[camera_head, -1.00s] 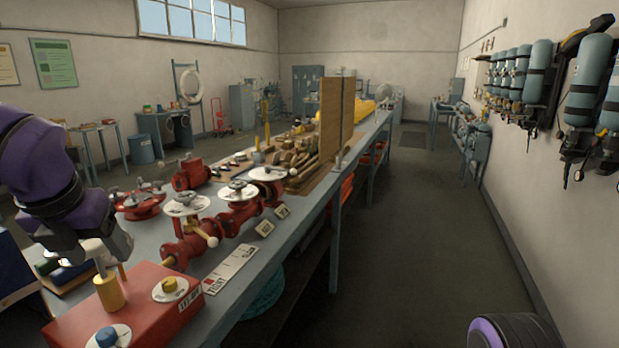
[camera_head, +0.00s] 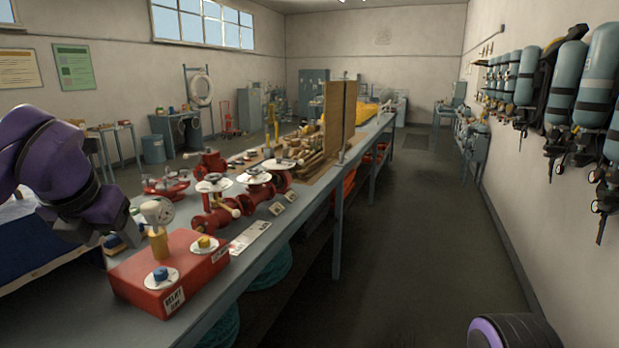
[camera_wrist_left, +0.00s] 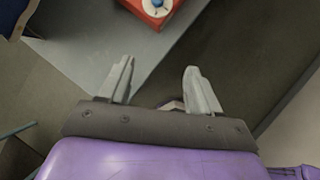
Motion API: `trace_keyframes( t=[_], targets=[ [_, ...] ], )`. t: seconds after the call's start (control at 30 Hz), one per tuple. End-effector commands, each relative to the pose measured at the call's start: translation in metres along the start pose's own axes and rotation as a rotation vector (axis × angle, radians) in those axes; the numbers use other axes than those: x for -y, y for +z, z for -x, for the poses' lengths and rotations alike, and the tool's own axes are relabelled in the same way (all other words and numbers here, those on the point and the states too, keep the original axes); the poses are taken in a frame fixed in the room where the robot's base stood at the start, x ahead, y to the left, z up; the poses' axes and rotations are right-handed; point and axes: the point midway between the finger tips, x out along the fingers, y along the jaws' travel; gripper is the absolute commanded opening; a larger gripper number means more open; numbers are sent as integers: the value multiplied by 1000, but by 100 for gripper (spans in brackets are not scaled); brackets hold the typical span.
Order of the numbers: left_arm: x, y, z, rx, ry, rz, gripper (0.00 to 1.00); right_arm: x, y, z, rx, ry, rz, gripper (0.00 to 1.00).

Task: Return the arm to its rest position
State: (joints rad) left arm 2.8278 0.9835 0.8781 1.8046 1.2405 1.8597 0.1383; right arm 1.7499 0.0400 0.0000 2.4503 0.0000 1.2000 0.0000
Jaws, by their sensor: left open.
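My left arm comes in from the left in the head view, purple with a grey gripper (camera_head: 112,240) at its end, beside the left edge of the red box. In the left wrist view the gripper's two fingers (camera_wrist_left: 160,82) stand apart with nothing between them. The red box (camera_head: 190,278) sits at the near end of the bench, with a yellow post topped by a pale knob (camera_head: 158,228), a blue knob (camera_head: 160,274) and a yellow knob (camera_head: 204,242). Its corner also shows beyond the fingers in the left wrist view (camera_wrist_left: 138,8). My right gripper is not in view.
The long grey bench (camera_head: 262,250) carries red valves (camera_head: 216,205) with white discs, and an upright brown board (camera_head: 335,115). Air cylinders (camera_head: 595,90) hang on the right wall. A dark blue-covered table (camera_head: 45,240) is at left. The right aisle floor (camera_head: 420,250) is clear.

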Motion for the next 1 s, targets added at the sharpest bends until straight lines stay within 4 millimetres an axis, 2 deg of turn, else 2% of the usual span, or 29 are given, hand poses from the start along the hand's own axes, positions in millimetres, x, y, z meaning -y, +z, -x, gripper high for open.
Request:
trace_keyframes(
  t=[0.17,0.27,0.43,0.57,0.67,0.7,0.77,0.8,0.87,0.9,0.97,1.0],
  targets=[
    [-7,14,-19,114,134,-141,63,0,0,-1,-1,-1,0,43],
    [-4,17,-46,163,249,-281,63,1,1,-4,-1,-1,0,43],
    [12,7,-110,195,430,-598,63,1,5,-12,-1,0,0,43],
    [33,-20,-172,182,527,-893,63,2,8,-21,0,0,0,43],
    [52,-60,-229,154,566,-1171,63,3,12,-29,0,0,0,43],
    [60,-80,-252,140,570,-1294,63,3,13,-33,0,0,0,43],
    [71,-116,-286,116,557,-1477,63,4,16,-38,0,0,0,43],
    [77,-141,-306,100,540,-1592,63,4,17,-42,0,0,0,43],
    [84,-182,-334,73,499,-1757,63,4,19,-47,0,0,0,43],
    [87,-211,-350,54,463,-1862,63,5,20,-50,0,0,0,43],
    [89,-257,-372,24,397,-2015,63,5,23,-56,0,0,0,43],
    [90,-290,-384,2,342,-2116,63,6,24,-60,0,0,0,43]
  ],
)
